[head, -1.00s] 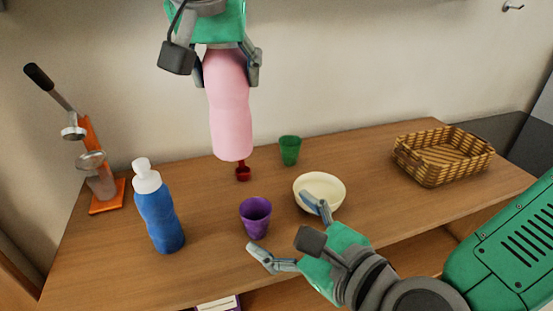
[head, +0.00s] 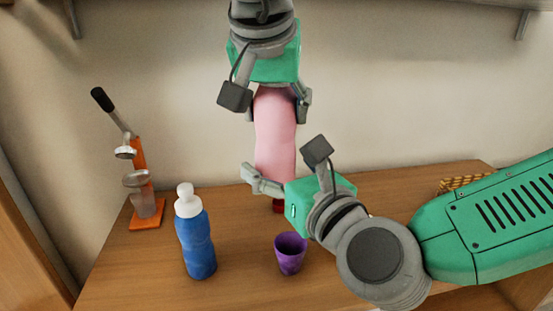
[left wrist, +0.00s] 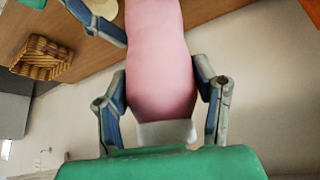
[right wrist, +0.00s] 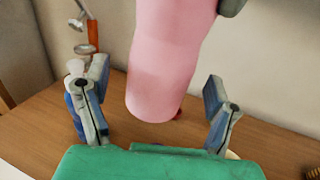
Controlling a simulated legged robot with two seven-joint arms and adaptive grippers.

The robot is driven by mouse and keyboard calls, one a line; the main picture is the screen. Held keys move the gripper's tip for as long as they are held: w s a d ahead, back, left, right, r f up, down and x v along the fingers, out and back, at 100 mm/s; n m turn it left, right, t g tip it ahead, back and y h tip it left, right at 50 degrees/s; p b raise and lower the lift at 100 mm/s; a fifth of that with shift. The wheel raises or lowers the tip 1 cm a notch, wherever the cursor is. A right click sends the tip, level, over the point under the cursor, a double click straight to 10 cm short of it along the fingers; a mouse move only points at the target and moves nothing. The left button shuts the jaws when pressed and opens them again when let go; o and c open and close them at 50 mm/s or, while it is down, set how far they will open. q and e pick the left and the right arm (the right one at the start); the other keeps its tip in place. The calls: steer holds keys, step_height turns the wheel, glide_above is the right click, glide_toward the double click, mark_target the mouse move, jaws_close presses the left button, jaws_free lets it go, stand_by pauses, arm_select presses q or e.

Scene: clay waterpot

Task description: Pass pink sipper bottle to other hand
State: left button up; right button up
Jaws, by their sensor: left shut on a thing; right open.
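The pink sipper bottle (head: 274,135) hangs upright above the table in the head view. My left gripper (head: 278,98) is shut on its upper part; the left wrist view shows the fingers on both sides of the bottle (left wrist: 160,60) near its pale end. My right gripper (head: 282,185) is open beside the bottle's lower part, which it partly hides in the head view. In the right wrist view the bottle's lower end (right wrist: 160,85) stands between the spread right fingers (right wrist: 158,105), with gaps on both sides.
A blue bottle with a white top (head: 196,240) and a purple cup (head: 290,254) stand on the wooden table (head: 135,270). An orange juicer (head: 140,170) stands at the back left. A wicker basket (head: 465,183) is mostly hidden behind my right arm.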

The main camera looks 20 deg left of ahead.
steer(key=shift+x, duration=1.05)
arm_select(q)
steer(key=shift+d, duration=0.1)
arm_select(e)
steer(key=shift+d, duration=0.1)
steer(key=c, duration=1.6)
arm_select(q)
steer(key=o, duration=1.5)
arm_select(e)
steer(key=shift+o, duration=0.2)
